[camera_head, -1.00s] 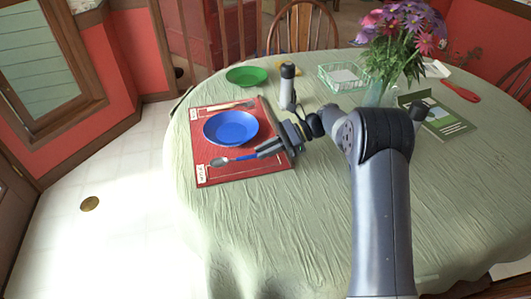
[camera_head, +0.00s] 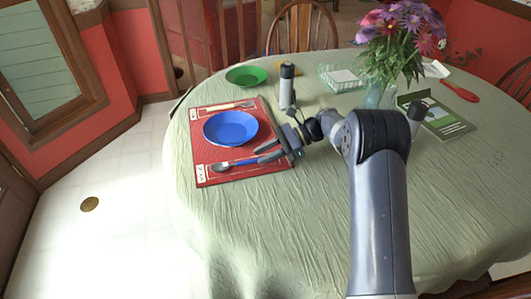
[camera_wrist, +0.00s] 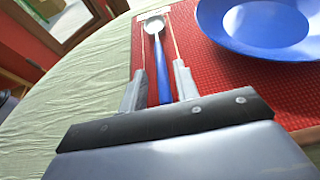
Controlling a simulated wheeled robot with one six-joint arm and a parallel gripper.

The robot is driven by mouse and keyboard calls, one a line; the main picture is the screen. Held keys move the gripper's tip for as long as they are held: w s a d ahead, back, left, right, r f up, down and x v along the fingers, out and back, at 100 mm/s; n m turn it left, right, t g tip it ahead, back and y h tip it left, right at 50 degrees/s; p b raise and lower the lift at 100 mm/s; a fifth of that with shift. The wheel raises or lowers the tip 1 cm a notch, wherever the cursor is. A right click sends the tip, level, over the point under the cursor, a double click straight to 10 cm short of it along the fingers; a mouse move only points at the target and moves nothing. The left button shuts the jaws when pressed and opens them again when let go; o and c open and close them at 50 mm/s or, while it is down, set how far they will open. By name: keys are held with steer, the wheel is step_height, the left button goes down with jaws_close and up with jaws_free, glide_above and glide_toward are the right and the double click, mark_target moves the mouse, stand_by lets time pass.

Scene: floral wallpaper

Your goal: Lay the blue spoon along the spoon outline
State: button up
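The blue-handled spoon (camera_head: 236,163) with a grey bowl lies on the red placemat (camera_head: 208,178), near its front edge, below the blue plate (camera_head: 230,127). In the wrist view the spoon (camera_wrist: 164,88) lies lengthwise between two thin pale lines of the spoon outline (camera_wrist: 142,52), its bowl near the white label. The handle's near end is hidden by my gripper. My gripper (camera_head: 268,152) is open at the right side of the mat. In the wrist view its fingers (camera_wrist: 160,85) stand on either side of the blue handle, with a gap on each side.
A fork (camera_head: 228,106) lies along the mat's far side. A green plate (camera_head: 246,76), a dark-topped grey cylinder (camera_head: 287,90), a wire basket (camera_head: 340,78), a flower vase (camera_head: 378,95) and a booklet (camera_head: 440,122) stand farther back. The front tablecloth (camera_head: 250,225) is clear.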

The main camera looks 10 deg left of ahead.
steer(key=shift+o, duration=0.6)
steer(key=shift+s+f, duration=0.1)
steer(key=shift+f, duration=0.3)
steer(key=shift+r, duration=0.35)
steer(key=v, duration=0.8)
steer(key=shift+a+r+p, duration=0.2)
steer(key=shift+r+p, duration=0.15)
steer(key=shift+p, duration=0.05)
steer(key=x, duration=0.7)
steer(key=shift+a+f+b, duration=0.1)
steer(key=shift+b, duration=0.3)
steer(key=shift+s+a+f, duration=0.1)
steer(key=shift+f, duration=0.25)
